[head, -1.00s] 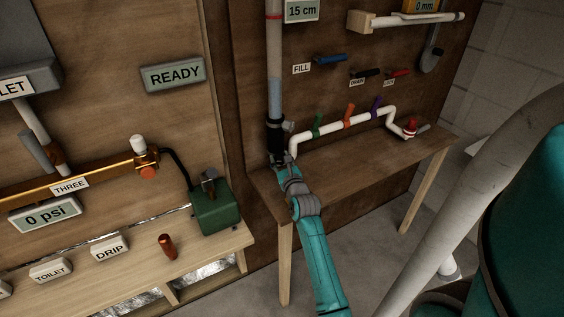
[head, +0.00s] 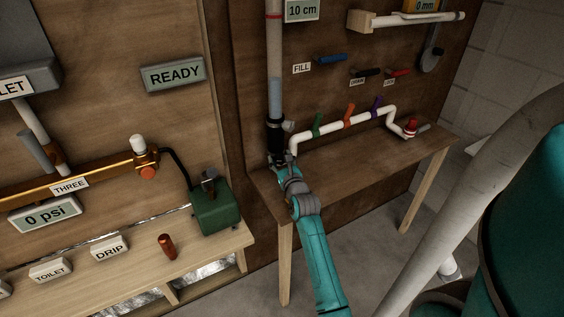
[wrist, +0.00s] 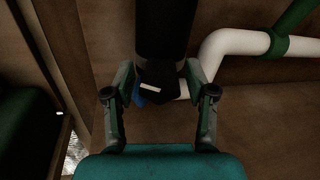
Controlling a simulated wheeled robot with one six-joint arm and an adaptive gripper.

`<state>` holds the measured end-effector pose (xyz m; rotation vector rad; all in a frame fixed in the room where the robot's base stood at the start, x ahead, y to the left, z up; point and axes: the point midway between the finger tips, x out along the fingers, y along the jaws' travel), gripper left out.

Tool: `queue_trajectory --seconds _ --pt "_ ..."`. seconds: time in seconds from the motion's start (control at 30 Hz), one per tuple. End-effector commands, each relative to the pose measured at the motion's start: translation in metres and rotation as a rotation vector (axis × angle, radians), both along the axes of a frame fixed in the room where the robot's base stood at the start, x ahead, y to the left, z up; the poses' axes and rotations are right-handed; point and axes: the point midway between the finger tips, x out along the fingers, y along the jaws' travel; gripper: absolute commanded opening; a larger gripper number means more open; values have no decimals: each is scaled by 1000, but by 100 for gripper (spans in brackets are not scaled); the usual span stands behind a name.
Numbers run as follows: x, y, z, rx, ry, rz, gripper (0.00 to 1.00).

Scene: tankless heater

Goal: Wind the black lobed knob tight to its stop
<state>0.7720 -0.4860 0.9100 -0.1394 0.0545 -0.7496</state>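The black lobed knob (wrist: 158,84) shows in the wrist view under the dark lower end of the standpipe. A short white mark lies across it. My gripper (wrist: 160,90) reaches up to it with one finger on each side. The fingers stand apart, and slivers of a blue part and white pipe show between them and the knob, so I see no firm contact. In the head view my gripper (head: 281,160) is at the foot of the clear standpipe (head: 274,60), and the knob is hidden there.
A white pipe (head: 340,127) with green, orange and purple handles runs right above the wooden bench (head: 370,165). The level sign (head: 301,11) reads 10 cm. A READY sign (head: 173,75) hangs left. A green box (head: 215,208) stands on the left bench.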

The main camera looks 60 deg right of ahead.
Motion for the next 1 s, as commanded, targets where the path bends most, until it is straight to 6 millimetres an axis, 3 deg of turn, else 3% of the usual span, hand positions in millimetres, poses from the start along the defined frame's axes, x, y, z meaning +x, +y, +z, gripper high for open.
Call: queue_trajectory --seconds 0.5,1.0 --pt "0 0 0 -345 322 0 56" --pt "0 0 0 -422 395 0 56"
